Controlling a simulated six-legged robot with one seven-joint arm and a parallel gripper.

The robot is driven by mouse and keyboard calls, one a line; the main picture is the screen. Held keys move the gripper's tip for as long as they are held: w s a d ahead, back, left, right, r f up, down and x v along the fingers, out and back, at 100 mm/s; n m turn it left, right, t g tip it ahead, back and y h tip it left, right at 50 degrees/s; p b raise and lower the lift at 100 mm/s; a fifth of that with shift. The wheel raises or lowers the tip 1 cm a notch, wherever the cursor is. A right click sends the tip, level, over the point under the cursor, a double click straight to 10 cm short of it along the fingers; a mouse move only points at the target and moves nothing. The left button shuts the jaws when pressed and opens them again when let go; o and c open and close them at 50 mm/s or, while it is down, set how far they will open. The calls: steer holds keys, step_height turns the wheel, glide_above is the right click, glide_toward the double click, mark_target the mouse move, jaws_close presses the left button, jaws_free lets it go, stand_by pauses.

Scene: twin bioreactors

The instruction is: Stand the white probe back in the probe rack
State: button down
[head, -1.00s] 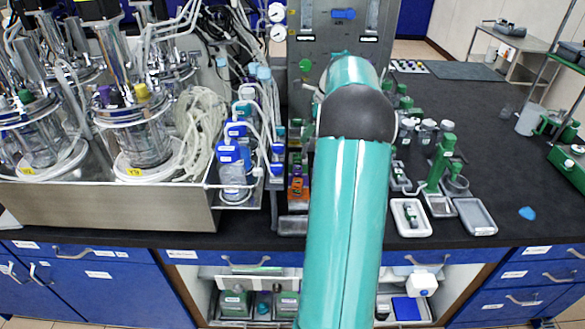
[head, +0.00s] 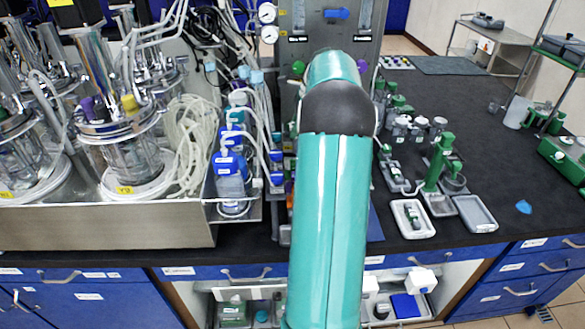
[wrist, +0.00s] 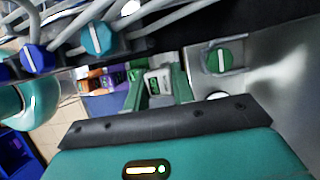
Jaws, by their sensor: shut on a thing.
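In the wrist view my gripper (wrist: 157,92) has its green fingers closed on a whitish-grey piece, which looks like the white probe (wrist: 159,80). Only its near end shows, so its length and tilt cannot be told. A row of orange, purple and green pieces (wrist: 103,80) lies just left of the fingers and may be the probe rack; a gap to the held piece cannot be judged. In the head view my arm hides the gripper, the probe and most of that spot.
Bioreactor vessels (head: 130,150) stand in a steel tray (head: 100,227) at left, with tubing and blue-capped bottles (head: 229,170) beside my arm. Small trays (head: 412,219) and a green stand (head: 438,163) are at right.

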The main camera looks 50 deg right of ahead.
mark_target(294, 151)
step_height(294, 151, down, 10)
steer(key=shift+w+r, duration=0.15)
steer(key=shift+r, duration=0.05)
steer(key=c, duration=1.2)
jaws_free()
steer(key=shift+o, duration=0.2)
steer(key=shift+f, duration=0.2)
steer(key=v, duration=1.3)
steer(key=shift+r, duration=0.4)
